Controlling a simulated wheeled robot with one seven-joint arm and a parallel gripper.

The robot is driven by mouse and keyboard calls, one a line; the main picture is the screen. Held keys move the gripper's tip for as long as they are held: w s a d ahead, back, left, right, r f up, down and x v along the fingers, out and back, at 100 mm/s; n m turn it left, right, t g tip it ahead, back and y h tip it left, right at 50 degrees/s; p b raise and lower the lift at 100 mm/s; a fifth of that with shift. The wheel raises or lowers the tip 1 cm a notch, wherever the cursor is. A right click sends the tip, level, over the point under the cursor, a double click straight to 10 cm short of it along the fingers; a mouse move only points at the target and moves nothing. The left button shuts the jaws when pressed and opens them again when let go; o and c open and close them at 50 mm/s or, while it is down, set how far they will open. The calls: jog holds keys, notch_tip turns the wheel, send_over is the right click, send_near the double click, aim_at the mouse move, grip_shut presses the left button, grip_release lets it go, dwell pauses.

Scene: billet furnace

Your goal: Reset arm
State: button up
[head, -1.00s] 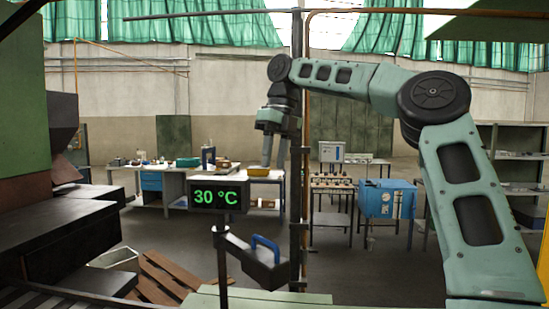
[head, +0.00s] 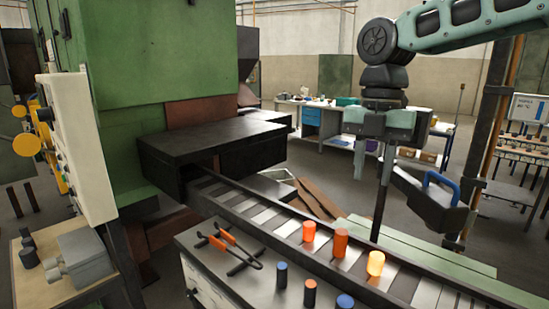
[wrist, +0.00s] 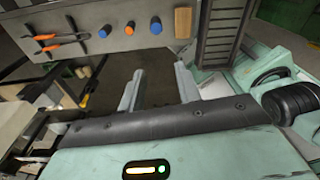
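My gripper (head: 388,160) hangs pointing down in the head view, right of the middle, in the air beyond the conveyor. In the wrist view my gripper (wrist: 159,70) has its two fingers well apart with only dark floor seen between them. It holds nothing. My arm comes in from the top right of the head view, with its joint above the gripper. A thin dark post (head: 383,195) shows below the gripper in the picture.
A roller conveyor (head: 270,208) carries an orange, a darker orange and a glowing yellow billet (head: 376,263). A front bench (head: 215,268) holds orange-handled tongs (head: 226,240) and blue-topped cylinders (head: 282,275). A green furnace (head: 150,80) stands left. A blue-handled device (head: 432,200) is right of my gripper.

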jog(key=s+a+f+m+b, duration=0.1)
jog(key=s+f+m+b, duration=0.2)
jog(key=s+f+m, duration=0.7)
jog(key=s+a+f+m+t+b, duration=0.1)
jog(key=s+a+f+m+b, duration=0.1)
jog(key=s+f+m, duration=0.9)
jog(key=s, duration=0.4)
jog(key=shift+a+f+b, duration=0.25)
jog(key=shift+f+b, duration=0.05)
jog(key=shift+b, duration=0.1)
dwell(1.4)
